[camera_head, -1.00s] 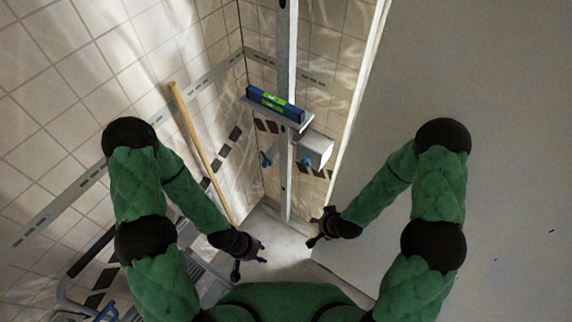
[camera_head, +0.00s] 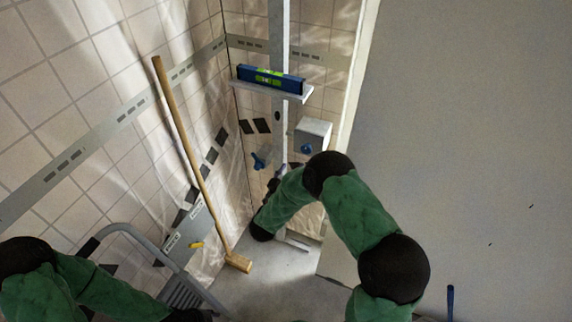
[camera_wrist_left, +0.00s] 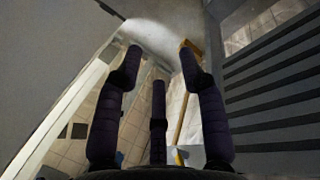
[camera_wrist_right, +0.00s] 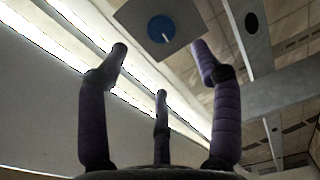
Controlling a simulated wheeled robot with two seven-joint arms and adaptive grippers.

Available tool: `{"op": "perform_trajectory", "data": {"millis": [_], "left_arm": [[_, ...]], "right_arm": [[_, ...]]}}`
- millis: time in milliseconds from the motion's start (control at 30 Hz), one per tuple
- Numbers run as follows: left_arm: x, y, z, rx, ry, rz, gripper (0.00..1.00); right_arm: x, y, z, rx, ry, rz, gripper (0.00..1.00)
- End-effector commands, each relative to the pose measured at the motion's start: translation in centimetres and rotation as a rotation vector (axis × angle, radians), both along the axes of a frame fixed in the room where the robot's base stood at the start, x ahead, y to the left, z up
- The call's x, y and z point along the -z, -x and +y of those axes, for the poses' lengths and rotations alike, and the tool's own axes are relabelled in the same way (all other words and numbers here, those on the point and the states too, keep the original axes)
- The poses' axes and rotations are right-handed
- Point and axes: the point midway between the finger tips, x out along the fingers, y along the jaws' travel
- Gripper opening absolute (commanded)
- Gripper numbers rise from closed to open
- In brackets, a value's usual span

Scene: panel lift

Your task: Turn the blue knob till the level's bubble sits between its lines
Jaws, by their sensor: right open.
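A blue level (camera_head: 270,79) with green vials lies on a pale shelf (camera_head: 292,94) fixed to the upright post; its bubble is too small to read. A blue knob (camera_head: 306,149) sits on a grey box right of the post. In the right wrist view this round knob (camera_wrist_right: 161,29) has a white line and shows beyond the fingertips, apart from them. Another blue handle (camera_head: 258,162) is left of the post. My right gripper (camera_head: 279,176) is open and empty below the box, partly hidden by its arm. My left gripper (camera_wrist_left: 160,50) is open and empty, low over the floor.
A wooden-handled tool (camera_head: 190,140) leans on the left tiled wall, its head on the floor. A grey step ladder (camera_head: 150,246) stands at lower left. A large pale panel (camera_head: 470,130) fills the right side. Bare floor (camera_head: 262,262) shows between.

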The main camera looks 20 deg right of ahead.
Motion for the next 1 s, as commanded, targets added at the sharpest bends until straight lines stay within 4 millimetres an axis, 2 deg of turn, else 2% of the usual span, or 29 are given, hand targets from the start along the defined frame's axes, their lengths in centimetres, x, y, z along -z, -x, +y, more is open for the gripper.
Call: {"op": "perform_trajectory", "data": {"millis": [267,700,1000], "left_arm": [[0.6,0.0,0.0,0.001,0.0,-0.001,0.4],[2.2,0.0,0.0,0.001,0.0,0.0,0.4],[2.5,0.0,0.0,0.001,0.0,0.0,0.4]], "right_arm": [[-0.2,-1.1,-1.8,0.021,0.012,-0.013,0.65],[-0.1,-5.8,-7.2,0.017,0.011,-0.012,0.65],[-0.2,-6.9,-8.4,0.016,0.012,-0.01,0.65]]}}
